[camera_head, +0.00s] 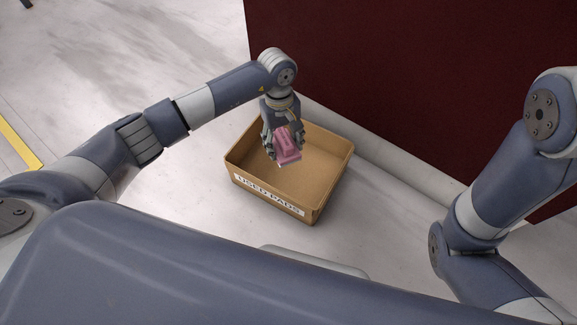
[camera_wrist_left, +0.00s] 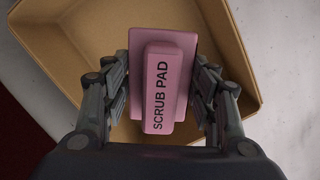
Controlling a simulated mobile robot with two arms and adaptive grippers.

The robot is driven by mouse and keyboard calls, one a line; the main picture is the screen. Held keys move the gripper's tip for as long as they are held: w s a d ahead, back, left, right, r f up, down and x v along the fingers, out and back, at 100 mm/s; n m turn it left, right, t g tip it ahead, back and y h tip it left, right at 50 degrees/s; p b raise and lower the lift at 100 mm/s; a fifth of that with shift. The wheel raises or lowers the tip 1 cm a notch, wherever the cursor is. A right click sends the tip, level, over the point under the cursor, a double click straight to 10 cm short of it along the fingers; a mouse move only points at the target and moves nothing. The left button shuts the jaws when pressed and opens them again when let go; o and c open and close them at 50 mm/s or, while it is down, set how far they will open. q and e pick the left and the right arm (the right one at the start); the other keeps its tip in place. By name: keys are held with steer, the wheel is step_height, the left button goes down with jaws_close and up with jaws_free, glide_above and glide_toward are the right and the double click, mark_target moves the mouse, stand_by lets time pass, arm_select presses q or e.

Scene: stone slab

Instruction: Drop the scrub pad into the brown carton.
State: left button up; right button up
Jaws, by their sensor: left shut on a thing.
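The pink scrub pad (camera_head: 286,146) is held in my left gripper (camera_head: 283,150), which is shut on it. It hangs over the open top of the brown carton (camera_head: 265,197), which has a "USED PADS" label on its front. In the left wrist view the scrub pad (camera_wrist_left: 163,90) shows its printed name and sits between both fingers of the left gripper (camera_wrist_left: 161,105). The carton (camera_wrist_left: 215,25) lies below it, and its visible floor is bare. My right arm shows at the right of the head view, but its gripper is out of frame.
A dark red panel (camera_head: 400,80) rises behind the carton, with a pale rounded ledge (camera_head: 400,166) along its foot. The pale stone floor (camera_head: 150,55) is clear to the left, with a yellow stripe (camera_head: 18,147) at the far left.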

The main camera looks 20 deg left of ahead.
arm_select(q)
steer(key=shift+f+b, duration=0.85)
steer(key=shift+f, duration=0.8)
steer(key=o, duration=1.2)
steer(key=shift+c, duration=0.2)
steer(key=shift+r, duration=0.15)
steer(key=r, duration=0.7)
steer(key=w+a+r, duration=0.1)
steer(key=r, duration=0.3)
steer(key=shift+r, duration=0.35)
